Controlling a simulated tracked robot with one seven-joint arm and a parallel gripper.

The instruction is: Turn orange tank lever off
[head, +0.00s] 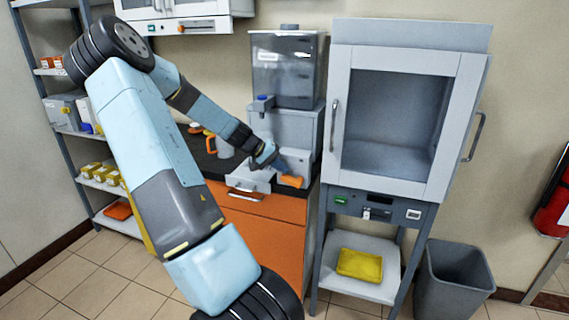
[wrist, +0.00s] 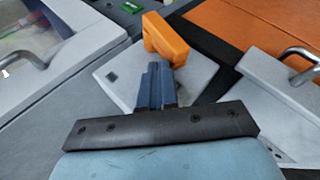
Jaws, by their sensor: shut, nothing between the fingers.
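The orange lever (head: 291,181) sticks out low on the front of a small light-grey block (head: 296,160) on the counter. In the wrist view the lever (wrist: 165,38) lies just beyond my fingertips, on the edge of the light-grey block (wrist: 201,72). My gripper (head: 274,163) is close beside the block, above and left of the lever. In the wrist view my gripper (wrist: 158,68) is shut, its blue fingers together and empty. The fingertips appear very near the lever's base; I cannot tell if they touch it.
A grey machine with a clear tank (head: 288,72) stands behind the block. A glass-fronted cabinet (head: 395,120) is to the right. An orange-handled mug (head: 223,147) stands on the dark counter at left. A metal drawer handle (head: 245,195) juts out below the counter. A bin (head: 452,285) stands on the floor.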

